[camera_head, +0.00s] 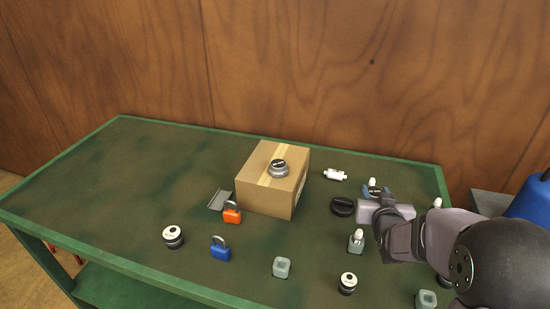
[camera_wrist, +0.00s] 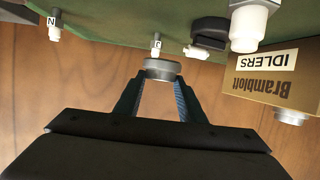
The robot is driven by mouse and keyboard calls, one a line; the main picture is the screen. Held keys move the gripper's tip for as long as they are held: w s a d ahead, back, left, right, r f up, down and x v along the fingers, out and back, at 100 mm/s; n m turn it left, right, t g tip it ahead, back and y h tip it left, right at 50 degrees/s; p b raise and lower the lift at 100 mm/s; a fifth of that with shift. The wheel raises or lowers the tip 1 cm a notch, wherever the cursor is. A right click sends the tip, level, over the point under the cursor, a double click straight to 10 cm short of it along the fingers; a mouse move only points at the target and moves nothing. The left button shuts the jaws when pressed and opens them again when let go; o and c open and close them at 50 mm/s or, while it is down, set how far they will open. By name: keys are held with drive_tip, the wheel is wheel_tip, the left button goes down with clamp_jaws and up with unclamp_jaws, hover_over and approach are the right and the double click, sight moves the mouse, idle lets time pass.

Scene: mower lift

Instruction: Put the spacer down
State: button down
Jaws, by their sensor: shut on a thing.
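My gripper (camera_head: 376,191) is at the right part of the green table, low in front of a white-topped peg. In the wrist view, which is upside down, its two dark fingers (camera_wrist: 162,78) are shut on a grey round piece, which I take to be the spacer (camera_wrist: 163,67). The spacer looks held level. A white peg (camera_wrist: 156,44) with a lettered tag stands just behind it; whether they touch I cannot tell. In the head view, my gripper mostly hides the spacer.
A cardboard box (camera_head: 264,197) with a silver, black-topped part (camera_head: 278,169) on it stands to the left. A black knob (camera_head: 342,206) and a white-topped grey piece (camera_head: 356,241) are close by. Padlocks (camera_head: 232,212) and round parts lie in front. The table's left is clear.

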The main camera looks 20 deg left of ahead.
drive_tip(key=w+a+r+n+y+p, duration=0.15)
drive_tip(key=w+a+r, duration=0.25)
drive_tip(key=a, duration=0.4)
drive_tip(key=w+a+r+n+y+p, duration=0.1)
drive_tip(key=w+a+r+y+p, duration=0.2)
drive_tip(key=a, duration=0.5)
wheel_tip(320, 180, up, 8)
drive_tip(key=n+g+y+p, duration=0.1)
drive_tip(key=n+g+p, duration=0.1)
drive_tip(key=n+p, duration=0.15)
hover_over(273, 156)
drive_tip(key=m, duration=0.1)
drive_tip(key=shift+s+f+p, duration=0.1)
drive_tip(key=shift+f+p, duration=1.05)
drive_tip(key=shift+f, duration=3.85)
drive_tip(key=shift+f, duration=0.2)
drive_tip(key=c, duration=1.2)
unclamp_jaws()
drive_tip(key=shift+o, duration=0.2)
drive_tip(key=shift+r, duration=0.1)
